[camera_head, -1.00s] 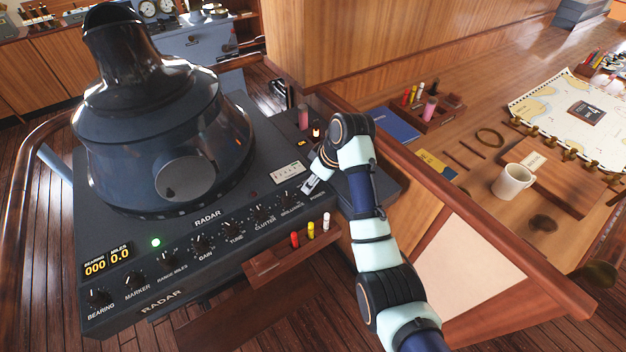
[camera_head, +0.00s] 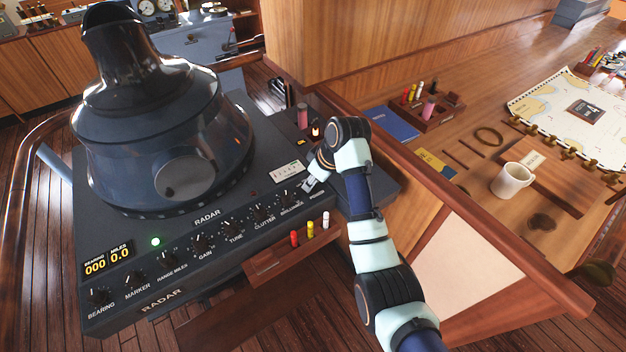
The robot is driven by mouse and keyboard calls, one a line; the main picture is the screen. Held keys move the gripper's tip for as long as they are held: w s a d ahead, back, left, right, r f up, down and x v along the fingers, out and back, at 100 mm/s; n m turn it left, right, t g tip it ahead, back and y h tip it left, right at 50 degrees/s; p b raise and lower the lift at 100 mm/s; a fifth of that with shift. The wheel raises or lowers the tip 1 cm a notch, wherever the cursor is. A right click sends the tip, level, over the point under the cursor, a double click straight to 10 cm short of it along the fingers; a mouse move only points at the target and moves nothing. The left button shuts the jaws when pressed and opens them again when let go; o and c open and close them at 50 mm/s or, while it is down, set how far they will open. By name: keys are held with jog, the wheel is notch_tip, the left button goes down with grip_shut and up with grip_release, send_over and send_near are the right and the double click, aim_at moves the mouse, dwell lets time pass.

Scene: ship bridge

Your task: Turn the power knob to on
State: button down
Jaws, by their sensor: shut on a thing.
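The dark radar console (camera_head: 190,258) has a row of black knobs along its sloped front. The power knob is at the right end of that row, above the "POWER" label (camera_head: 316,196); it is hidden by my gripper, so its setting cannot be read. My gripper (camera_head: 309,186) is at that spot, shut on the power knob, reaching in from the right. The brilliance knob (camera_head: 285,197) is just left of it. A green light (camera_head: 155,241) glows on the console, and the display (camera_head: 108,259) reads 000 and 0.0.
The large radar hood (camera_head: 160,130) rises behind the knobs. A wooden rack (camera_head: 290,258) with red, yellow and white markers hangs below the front edge. At right, a wooden desk holds a white mug (camera_head: 512,179), a chart (camera_head: 575,110) and a blue book (camera_head: 391,123).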

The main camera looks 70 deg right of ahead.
jog(key=m, duration=0.2)
jog(key=m+h, duration=0.1)
jog(key=m, duration=0.1)
jog(key=shift+a+h, duration=0.15)
jog(key=shift+h, duration=0.15)
jog(key=shift+w+m+g+h, duration=0.1)
jog(key=shift+m+g+h, duration=0.3)
jog(key=shift+m, duration=0.7)
jog(key=shift+m+g+h, duration=0.3)
jog(key=shift+m+g, duration=0.1)
jog(key=shift+m, duration=0.7)
jog(key=c, duration=0.9)
grip_release()
jog(key=shift+r, duration=0.1)
